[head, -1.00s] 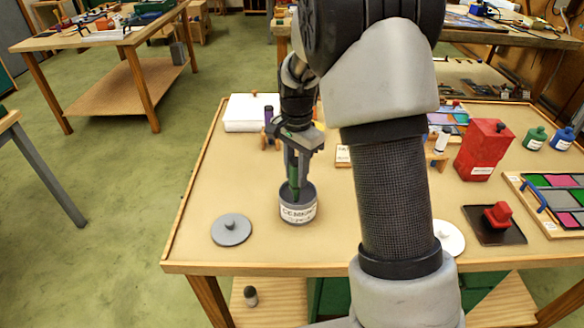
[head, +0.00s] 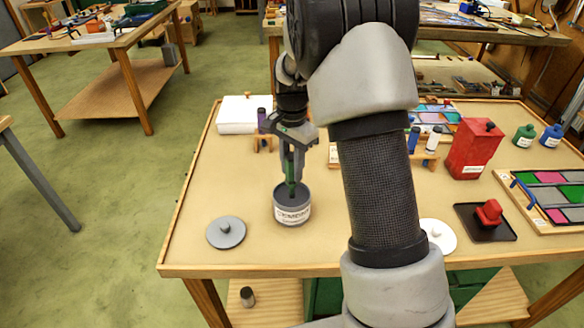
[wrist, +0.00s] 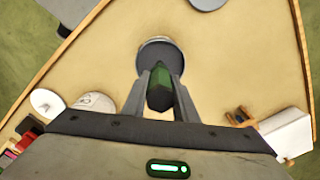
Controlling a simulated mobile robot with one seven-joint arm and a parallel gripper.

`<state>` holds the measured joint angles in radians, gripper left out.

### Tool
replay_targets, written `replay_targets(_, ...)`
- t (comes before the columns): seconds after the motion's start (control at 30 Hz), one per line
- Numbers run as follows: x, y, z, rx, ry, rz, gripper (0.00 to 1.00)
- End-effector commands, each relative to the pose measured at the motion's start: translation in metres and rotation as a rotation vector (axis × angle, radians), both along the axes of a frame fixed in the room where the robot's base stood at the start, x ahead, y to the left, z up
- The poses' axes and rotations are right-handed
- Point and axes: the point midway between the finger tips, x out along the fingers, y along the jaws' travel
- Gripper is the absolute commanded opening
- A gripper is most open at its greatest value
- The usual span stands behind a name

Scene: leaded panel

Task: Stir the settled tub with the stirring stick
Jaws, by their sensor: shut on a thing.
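The stirring stick (head: 291,188), dark green, stands nearly upright in the jaws of my gripper (head: 292,165). It also shows end-on between the fingers in the wrist view (wrist: 160,92). The grey tub (head: 292,210) has a white label and stands open on the table. In the head view the stick's lower end is inside the tub's mouth; how deep it reaches is hidden. The tub shows just beyond the fingers in the wrist view (wrist: 161,50). A grey round lid with a knob (head: 226,232) lies on the table left of the tub.
A white lid (head: 438,236) and a red pad on a black tray (head: 488,216) lie to the right. A red can (head: 473,148) and a leaded panel (head: 552,198) stand farther right. A white box (head: 243,114) is behind.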

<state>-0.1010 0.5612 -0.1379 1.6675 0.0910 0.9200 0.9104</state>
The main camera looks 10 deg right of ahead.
Motion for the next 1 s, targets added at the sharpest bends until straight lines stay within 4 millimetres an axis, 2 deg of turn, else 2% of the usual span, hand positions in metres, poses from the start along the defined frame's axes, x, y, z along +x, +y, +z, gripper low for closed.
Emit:
replay_targets(0.1, 0.0, 0.0, 0.014, 0.0, -0.001, 0.0, 0.04)
replay_targets(0.7, 0.0, 0.0, 0.062, 0.0, -0.001, 0.0, 0.04)
replay_targets(1.0, 0.0, 0.0, 0.066, 0.001, -0.001, 0.0, 0.04)
